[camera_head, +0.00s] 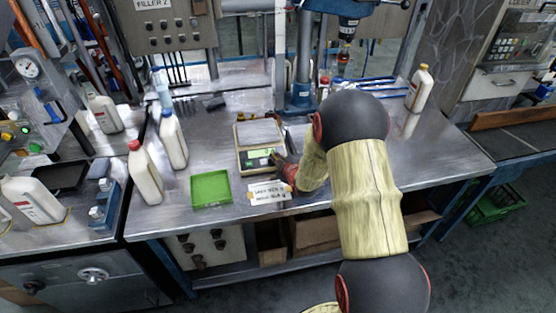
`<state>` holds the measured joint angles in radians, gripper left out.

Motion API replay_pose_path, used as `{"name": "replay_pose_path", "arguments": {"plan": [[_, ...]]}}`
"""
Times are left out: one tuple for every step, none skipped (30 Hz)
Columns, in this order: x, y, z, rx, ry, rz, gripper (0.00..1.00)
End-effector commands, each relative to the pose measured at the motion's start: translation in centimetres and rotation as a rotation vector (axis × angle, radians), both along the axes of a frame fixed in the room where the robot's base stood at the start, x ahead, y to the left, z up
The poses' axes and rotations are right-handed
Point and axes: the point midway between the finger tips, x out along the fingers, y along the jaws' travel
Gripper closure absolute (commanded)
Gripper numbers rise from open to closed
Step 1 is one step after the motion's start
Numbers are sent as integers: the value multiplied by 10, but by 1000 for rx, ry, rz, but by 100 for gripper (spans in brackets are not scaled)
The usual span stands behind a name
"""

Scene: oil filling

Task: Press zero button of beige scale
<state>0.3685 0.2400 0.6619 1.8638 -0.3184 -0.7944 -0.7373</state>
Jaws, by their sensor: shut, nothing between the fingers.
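The beige scale (241,162) stands on the metal workbench near the middle of the view. It has a grey weighing plate (259,132) at the back and a lit green display on its front panel (258,155). My gripper (277,160) is at the right end of that front panel, at the end of my arm coming in from the right. The gripper is shut and empty. Its tip covers part of the panel, so the zero button cannot be made out. I cannot tell whether the tip touches the scale or is just above it.
A green tray (211,189) and a white note (268,193) lie near the bench's front edge. White bottles (145,173) stand at the left, and another bottle (419,88) stands at the back right. A blue stand (301,95) rises behind the scale. The bench right of my arm is mostly clear.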

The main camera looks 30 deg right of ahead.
Motion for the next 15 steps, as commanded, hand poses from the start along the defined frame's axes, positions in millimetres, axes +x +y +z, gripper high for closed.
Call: {"name": "replay_pose_path", "arguments": {"plan": [[-1,0,3,0,0,0,100],[-2,0,5,0,0,0,100],[-2,0,7,0,0,0,100],[-3,1,8,0,0,0,100],[-4,1,9,0,0,0,100],[-4,1,10,0,1,-1,100],[-4,1,11,0,1,-1,100],[-5,1,11,0,1,-1,100],[-5,1,11,0,1,0,100],[-5,1,11,0,1,0,100],[-5,1,11,0,1,0,100],[-5,1,11,0,1,0,100],[-5,1,11,0,1,0,100],[-5,1,11,0,1,0,100],[-5,1,11,0,1,0,100]]}}
